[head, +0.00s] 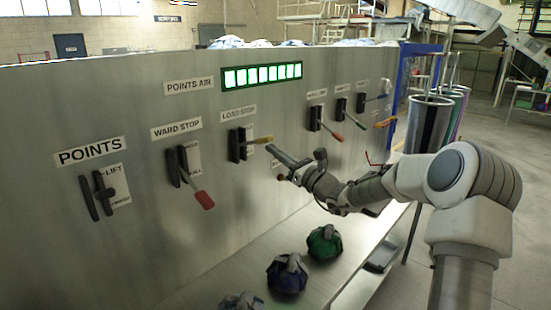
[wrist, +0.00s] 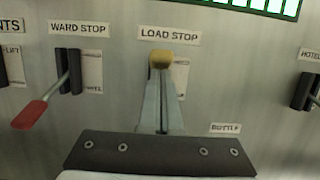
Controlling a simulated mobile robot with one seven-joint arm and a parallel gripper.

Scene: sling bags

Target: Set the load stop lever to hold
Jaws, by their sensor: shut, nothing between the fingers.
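The load stop lever (head: 262,140) has a yellow handle and sticks out roughly level from its black slotted mount (head: 237,145), under the LOAD STOP label (head: 238,113). In the wrist view the rounded yellow end of the lever (wrist: 161,58) shows just above my fingertips. My gripper (head: 271,149) is shut and empty, its tips just below the yellow handle in the head view; I cannot tell if they touch it. In the wrist view my gripper (wrist: 160,78) hides most of the mount. A white plate (wrist: 181,75) beside it is partly visible, its lettering unreadable.
The red ward stop lever (head: 203,198) slants down to the left of the load stop; the points lever (head: 103,193) is further left. Sling bags (head: 288,273) sit on the ledge below.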

